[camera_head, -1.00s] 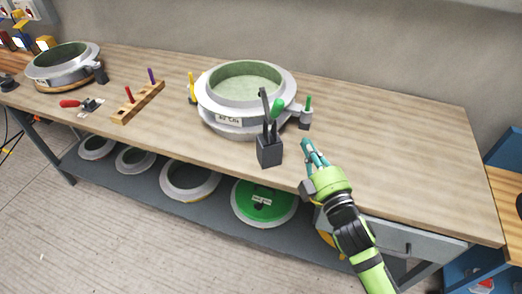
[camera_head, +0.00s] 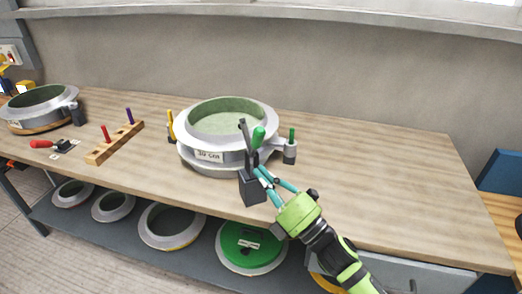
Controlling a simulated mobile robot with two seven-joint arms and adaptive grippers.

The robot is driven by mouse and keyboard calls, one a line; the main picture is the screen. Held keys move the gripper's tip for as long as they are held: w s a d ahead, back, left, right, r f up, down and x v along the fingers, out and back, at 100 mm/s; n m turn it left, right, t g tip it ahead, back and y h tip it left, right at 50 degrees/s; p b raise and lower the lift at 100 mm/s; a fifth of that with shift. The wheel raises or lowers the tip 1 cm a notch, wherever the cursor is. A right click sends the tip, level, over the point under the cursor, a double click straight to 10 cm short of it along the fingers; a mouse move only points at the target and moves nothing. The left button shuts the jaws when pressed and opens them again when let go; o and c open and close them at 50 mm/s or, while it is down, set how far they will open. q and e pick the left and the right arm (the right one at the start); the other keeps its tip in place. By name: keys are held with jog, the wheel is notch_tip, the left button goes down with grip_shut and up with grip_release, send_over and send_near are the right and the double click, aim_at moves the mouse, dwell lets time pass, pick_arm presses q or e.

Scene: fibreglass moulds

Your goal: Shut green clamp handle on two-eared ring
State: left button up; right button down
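The two-eared ring (camera_head: 186,150) is a grey round mould with a pale green inside, standing mid-table with a label on its front. One ear is at its left by a yellow pin (camera_head: 170,124), the other at its right by a green pin (camera_head: 292,135). My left gripper is out of view.
A wooden rack (camera_head: 115,145) with a red and a purple pin, a red-handled clamp (camera_head: 42,144) and another ring mould (camera_head: 22,118) are on the left. A shelf below holds several rings and a green disc (camera_head: 236,258). The table's right side is clear.

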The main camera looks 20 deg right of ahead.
aim_at(258, 139)
jog(key=w, duration=0.1)
jog(key=w+r, duration=0.1)
jog(key=w, duration=0.1)
jog(key=w+r+p, duration=0.1)
jog(key=shift+w+d, duration=0.2)
jog(key=shift+d, duration=0.15)
jog(key=w+r+m+g+h+p, duration=0.1)
jog(key=p, duration=0.5)
jog(key=w+r+m+g+h+p, duration=0.1)
jog(key=r+p, duration=0.1)
jog(key=p, duration=0.4)
jog(key=shift+r+g, duration=0.1)
jog(key=shift+g, duration=0.2)
jog(key=shift+w+p, duration=0.25)
jog(key=shift+p, duration=0.45)
jog(key=shift+w+a, duration=0.1)
jog(key=shift+w, duration=0.4)
